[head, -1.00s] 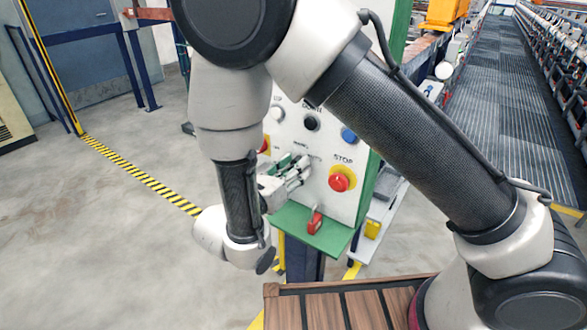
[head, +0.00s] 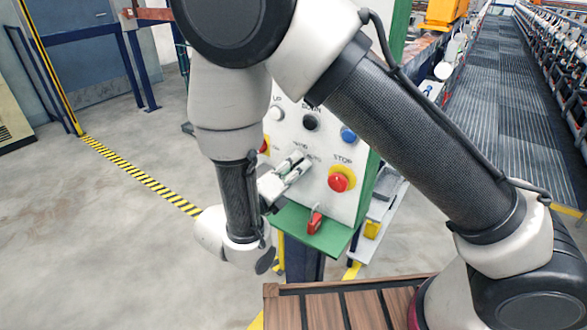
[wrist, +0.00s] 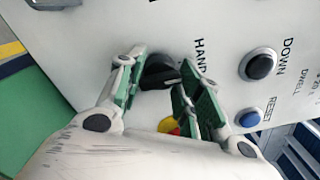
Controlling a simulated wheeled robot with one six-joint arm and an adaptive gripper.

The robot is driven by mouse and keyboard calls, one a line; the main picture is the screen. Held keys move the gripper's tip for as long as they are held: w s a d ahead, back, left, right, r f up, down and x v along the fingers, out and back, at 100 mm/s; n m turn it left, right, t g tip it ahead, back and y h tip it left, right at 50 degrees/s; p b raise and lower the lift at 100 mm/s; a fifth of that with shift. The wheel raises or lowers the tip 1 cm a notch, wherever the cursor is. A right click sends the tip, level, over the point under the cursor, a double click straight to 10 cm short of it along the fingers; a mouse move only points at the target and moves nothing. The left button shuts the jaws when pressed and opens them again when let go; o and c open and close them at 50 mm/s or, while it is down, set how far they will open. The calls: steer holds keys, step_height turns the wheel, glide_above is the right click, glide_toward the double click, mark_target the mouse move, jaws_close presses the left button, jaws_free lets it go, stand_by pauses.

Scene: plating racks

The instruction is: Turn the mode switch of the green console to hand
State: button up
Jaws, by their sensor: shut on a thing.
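The green console (head: 335,205) has a white front face with green sides and a green ledge. My gripper (head: 296,164) is at the lower middle of that face, turned at a slant. In the wrist view my gripper (wrist: 160,72) has its green-padded fingers on both sides of the black mode switch (wrist: 158,76) and is shut on it. The HAND label (wrist: 200,55) is beside the switch, near the right finger. The knob's pointing end lies between the fingers, partly covered, so its exact setting is unclear. In the head view the gripper hides the switch.
The red STOP button (head: 341,178) with a yellow ring is close right of the gripper. Blue (head: 349,134) and black (head: 311,122) buttons are above. A red tag-like part (head: 314,223) is at the ledge. Open floor (head: 120,240) is to the left.

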steer(key=shift+n, duration=0.3)
steer(key=o, duration=0.9)
steer(key=shift+a, duration=0.1)
steer(key=v, duration=1.2)
